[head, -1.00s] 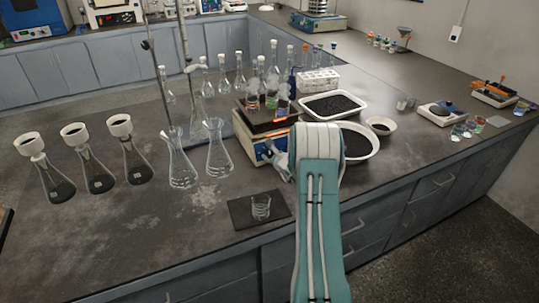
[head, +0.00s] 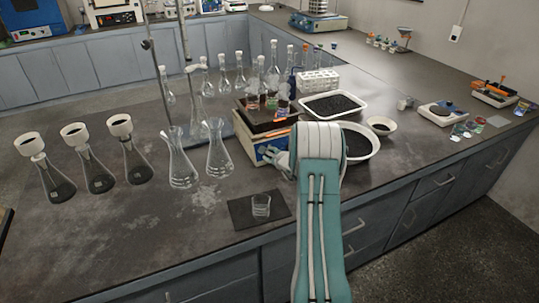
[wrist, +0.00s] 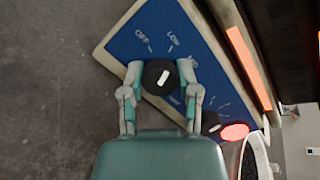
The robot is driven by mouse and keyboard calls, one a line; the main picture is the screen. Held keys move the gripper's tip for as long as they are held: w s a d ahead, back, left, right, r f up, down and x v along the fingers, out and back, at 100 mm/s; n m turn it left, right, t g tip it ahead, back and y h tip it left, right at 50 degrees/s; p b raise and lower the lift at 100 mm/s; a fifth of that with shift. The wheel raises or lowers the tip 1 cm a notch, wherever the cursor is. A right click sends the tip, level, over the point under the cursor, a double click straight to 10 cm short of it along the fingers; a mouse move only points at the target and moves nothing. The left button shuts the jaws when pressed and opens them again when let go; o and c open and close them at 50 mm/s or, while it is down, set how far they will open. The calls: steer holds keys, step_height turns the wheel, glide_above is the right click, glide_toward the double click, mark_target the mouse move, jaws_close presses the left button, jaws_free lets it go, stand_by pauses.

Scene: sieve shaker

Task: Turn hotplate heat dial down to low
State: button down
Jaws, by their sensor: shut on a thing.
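The hotplate (head: 258,149) has a black top, with glassware standing on it, and a blue front panel (wrist: 140,45). The panel shows a black heat dial (wrist: 151,84) with a short white mark. OFF and LOW are readable above the dial; other labels are partly hidden. The mark leans slightly right of upright, its upper end roughly toward LOW. My gripper (wrist: 159,88) is shut on the dial, one finger on each side. In the head view my gripper (head: 278,160) is at the hotplate's front, and my arm hides the dial.
A red light (wrist: 235,132) glows on the panel, and an orange strip (wrist: 248,65) glows beside it. A small beaker (head: 261,206) stands on a dark mat in front. Flasks (head: 219,155) stand close left; a white bowl (head: 371,155) is close right.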

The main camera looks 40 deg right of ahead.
steer(key=shift+s+f, duration=0.1)
steer(key=shift+f, duration=0.15)
steer(key=shift+c, duration=1.7)
jaws_free()
steer(key=shift+r, duration=0.1)
steer(key=shift+s+r, duration=0.15)
steer(key=v, duration=1.1)
steer(key=shift+s, duration=0.2)
